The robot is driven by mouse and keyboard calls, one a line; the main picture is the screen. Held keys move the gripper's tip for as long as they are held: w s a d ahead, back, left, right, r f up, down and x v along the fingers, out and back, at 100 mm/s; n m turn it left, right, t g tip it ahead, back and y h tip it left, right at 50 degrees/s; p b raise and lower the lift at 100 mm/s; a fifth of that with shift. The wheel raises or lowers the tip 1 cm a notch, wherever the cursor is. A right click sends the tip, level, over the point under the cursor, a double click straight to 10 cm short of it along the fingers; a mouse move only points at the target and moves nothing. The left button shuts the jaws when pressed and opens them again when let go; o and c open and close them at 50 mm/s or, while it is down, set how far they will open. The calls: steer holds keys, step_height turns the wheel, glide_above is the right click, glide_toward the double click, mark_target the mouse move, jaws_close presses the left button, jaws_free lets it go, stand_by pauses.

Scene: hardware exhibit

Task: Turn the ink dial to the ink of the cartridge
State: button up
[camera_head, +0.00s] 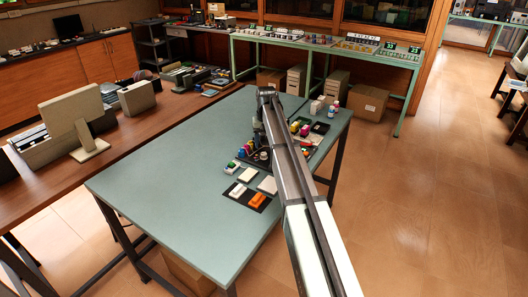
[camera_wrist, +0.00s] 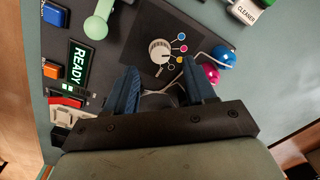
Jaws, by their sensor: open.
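The ink dial (camera_wrist: 160,50) is a round pale knob on a dark panel (camera_wrist: 128,42) in the wrist view. Blue, magenta, yellow and dark dots fan out along its right side. I cannot tell clearly which dot its pointer faces. I cannot make out for sure which thing is the cartridge. In the head view my arm hides much of this area.
A READY display (camera_wrist: 76,66), a green handle (camera_wrist: 97,24), and blue (camera_wrist: 56,14) and orange (camera_wrist: 51,42) buttons lie left of the dial. Blue (camera_wrist: 223,56) and magenta (camera_wrist: 211,73) round objects sit right. The green table's (camera_head: 165,190) left half is clear.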

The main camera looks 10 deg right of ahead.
mark_target(264, 154)
steer(key=shift+a+f, duration=0.1)
steer(key=shift+f, duration=2.4)
jaws_close()
